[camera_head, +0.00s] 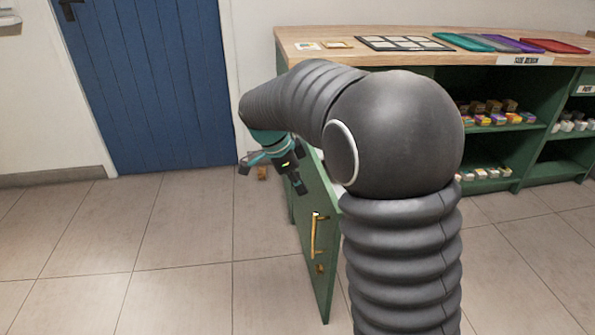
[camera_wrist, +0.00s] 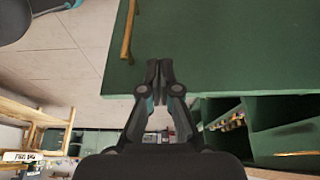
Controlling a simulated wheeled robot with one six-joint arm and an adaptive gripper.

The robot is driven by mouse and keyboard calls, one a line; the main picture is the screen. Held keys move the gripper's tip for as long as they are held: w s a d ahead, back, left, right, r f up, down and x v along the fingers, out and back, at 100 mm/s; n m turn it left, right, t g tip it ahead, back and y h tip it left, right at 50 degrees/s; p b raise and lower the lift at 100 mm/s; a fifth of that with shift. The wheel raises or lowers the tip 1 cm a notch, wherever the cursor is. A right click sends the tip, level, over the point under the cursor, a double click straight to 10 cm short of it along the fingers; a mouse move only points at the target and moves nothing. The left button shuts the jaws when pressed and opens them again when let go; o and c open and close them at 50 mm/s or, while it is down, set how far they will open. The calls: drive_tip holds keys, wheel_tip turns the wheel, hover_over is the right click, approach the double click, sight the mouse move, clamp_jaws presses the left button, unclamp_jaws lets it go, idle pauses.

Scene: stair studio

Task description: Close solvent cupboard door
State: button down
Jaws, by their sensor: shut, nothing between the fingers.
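The green cupboard door (camera_head: 318,265) stands open, swung out from the green cabinet toward me in the head view. Its brass handle (camera_head: 315,235) is on the face turned to the left. My gripper (camera_head: 299,184) is on that handle side, near the door's far upper part, with my arm reaching over the door. In the wrist view my gripper (camera_wrist: 159,70) is shut and empty, its fingertips over the green door panel (camera_wrist: 220,50). The brass handle (camera_wrist: 128,30) lies left of the fingertips. I cannot tell whether the fingers touch the door. My arm hides much of the cupboard opening.
The wooden worktop (camera_head: 400,55) carries a dark sample board (camera_head: 404,43) and coloured folders (camera_head: 500,43). Open shelves (camera_head: 495,150) with small boxes are at the right. A blue door (camera_head: 150,80) is at the back left. The tiled floor (camera_head: 170,240) on the left is clear.

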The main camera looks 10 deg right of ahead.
drive_tip(key=shift+w+d+f, duration=0.1)
drive_tip(key=shift+d+f, duration=0.15)
drive_tip(key=shift+d, duration=0.9)
drive_tip(key=shift+d+f, duration=0.2)
drive_tip(key=shift+d, duration=0.9)
